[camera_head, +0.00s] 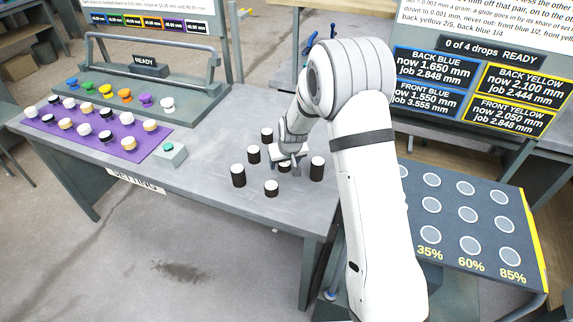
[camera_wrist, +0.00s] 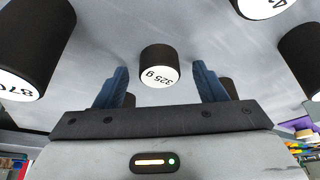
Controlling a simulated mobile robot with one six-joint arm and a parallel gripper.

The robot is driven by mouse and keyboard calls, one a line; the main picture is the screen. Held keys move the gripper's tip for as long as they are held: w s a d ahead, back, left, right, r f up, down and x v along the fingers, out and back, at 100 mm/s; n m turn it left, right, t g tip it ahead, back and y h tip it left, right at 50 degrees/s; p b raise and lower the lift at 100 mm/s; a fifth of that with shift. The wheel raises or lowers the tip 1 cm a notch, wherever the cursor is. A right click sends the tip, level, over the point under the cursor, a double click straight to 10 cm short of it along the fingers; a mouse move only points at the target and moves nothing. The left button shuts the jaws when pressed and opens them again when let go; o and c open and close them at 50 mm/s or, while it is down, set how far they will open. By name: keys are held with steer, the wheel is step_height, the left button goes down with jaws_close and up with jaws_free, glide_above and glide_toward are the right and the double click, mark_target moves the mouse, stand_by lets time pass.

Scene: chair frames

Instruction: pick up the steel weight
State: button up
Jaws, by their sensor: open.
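Several short dark cylinders with white tops, the weights, stand upright on the grey table. One weight marked "325 g" (camera_wrist: 158,58) shows in the wrist view between and just beyond the fingertips of my open gripper (camera_wrist: 160,72). In the head view my gripper (camera_head: 287,156) is low over the cluster, and the weight under it (camera_head: 284,168) is partly hidden. The jaws hold nothing. A larger weight marked "870" (camera_wrist: 32,40) is at left in the wrist view. Whether the fingers touch the 325 g weight I cannot tell.
Other weights stand close around: left (camera_head: 238,176), front (camera_head: 271,189), right (camera_head: 317,170) and behind (camera_head: 267,134). The table's front left is clear.

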steer(key=shift+c, duration=0.4)
steer(key=c, duration=1.2)
